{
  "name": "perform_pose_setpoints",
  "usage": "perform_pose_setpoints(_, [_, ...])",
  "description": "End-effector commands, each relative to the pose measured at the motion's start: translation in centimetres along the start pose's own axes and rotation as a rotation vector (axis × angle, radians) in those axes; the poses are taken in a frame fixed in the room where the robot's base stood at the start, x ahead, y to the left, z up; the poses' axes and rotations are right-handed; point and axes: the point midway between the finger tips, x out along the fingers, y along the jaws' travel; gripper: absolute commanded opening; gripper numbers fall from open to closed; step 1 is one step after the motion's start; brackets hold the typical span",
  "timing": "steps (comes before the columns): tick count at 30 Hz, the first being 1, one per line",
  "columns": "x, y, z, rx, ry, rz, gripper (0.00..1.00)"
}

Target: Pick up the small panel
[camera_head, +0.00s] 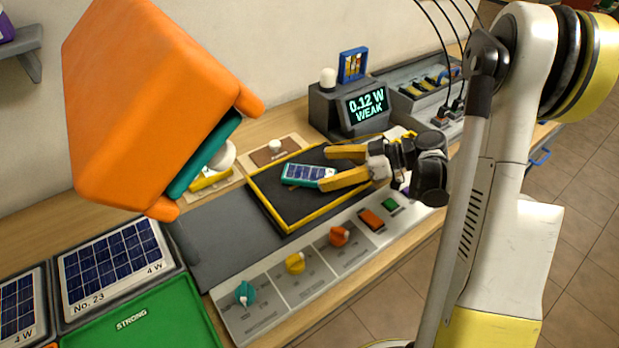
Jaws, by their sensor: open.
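The small panel (308,175) is a blue solar panel with a teal frame. It lies on the black, yellow-edged tray (262,192) on the bench. My gripper (336,168) has yellow fingers and reaches in from the right. Its fingers are spread apart, one beyond the panel's right end and the other near its front right corner. I cannot tell whether the fingers touch the panel.
A large orange lamp-like head (135,100) hangs over the bench at the left. A display reading "0.12 W WEAK" (366,105) stands behind the tray. Several knobs line the front strip (262,312). A green "STRONG" tray (150,325) and larger panels (112,265) lie at lower left.

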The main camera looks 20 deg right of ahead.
Motion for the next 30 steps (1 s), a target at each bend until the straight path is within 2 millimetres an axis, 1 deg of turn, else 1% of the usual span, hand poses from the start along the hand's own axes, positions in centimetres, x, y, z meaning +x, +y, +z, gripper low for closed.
perform_pose_setpoints(5, [1.5,-0.1,0.5,-0.001,-0.001,-0.001,0.83])
perform_pose_setpoints(9, [3.8,-0.2,1.1,0.000,-0.001,-0.002,0.83])
perform_pose_setpoints(12, [5.1,-0.2,1.0,0.000,-0.001,-0.002,0.83])
perform_pose_setpoints(14, [5.4,-0.2,0.9,0.000,-0.001,-0.001,0.83])
perform_pose_setpoints(19, [5.3,-0.1,0.7,0.001,-0.001,0.001,0.83])
perform_pose_setpoints(20, [5.3,-0.1,0.7,0.001,-0.001,0.001,0.78])
perform_pose_setpoints(21, [5.3,-0.1,0.7,0.001,-0.001,0.001,0.65])
perform_pose_setpoints(23, [5.3,-0.1,0.7,0.001,-0.001,0.000,0.47])
perform_pose_setpoints(24, [5.3,-0.1,0.7,0.001,-0.001,0.000,0.35])
perform_pose_setpoints(25, [5.3,-0.2,0.7,0.001,-0.001,0.000,0.25])
perform_pose_setpoints(27, [5.3,-0.2,0.7,0.001,-0.001,0.000,0.17])
perform_pose_setpoints(30, [5.3,-0.2,0.7,0.001,-0.001,0.000,0.17])
